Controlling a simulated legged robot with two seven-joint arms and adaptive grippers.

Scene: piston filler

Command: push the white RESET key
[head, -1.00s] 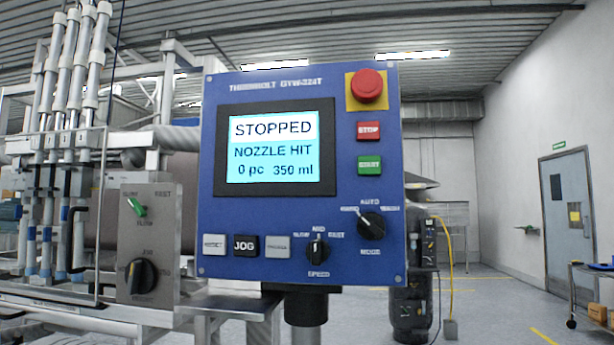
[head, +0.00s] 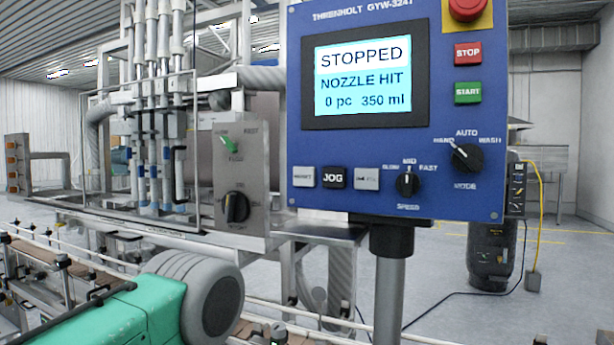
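The white RESET key (head: 303,176) is the leftmost of three keys in the lower left of the blue control panel (head: 400,140). Its print is blurred, but it looks like RESET. The black JOG key (head: 334,177) is just right of it, then another whitish key (head: 366,178) with unreadable print. The screen (head: 364,80) reads STOPPED, NOZZLE HIT, 0 pc, 350 ml. Neither gripper is in view. A green and grey link of my arm shows at the lower left, well below the panel. Nothing covers the keys.
The red emergency button (head: 468,6), STOP key (head: 467,53), START key (head: 467,92), mode knob (head: 467,157) and speed knob (head: 408,184) share the panel. A grey box (head: 240,185) with two selectors stands left of it. A post (head: 390,270) carries the panel.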

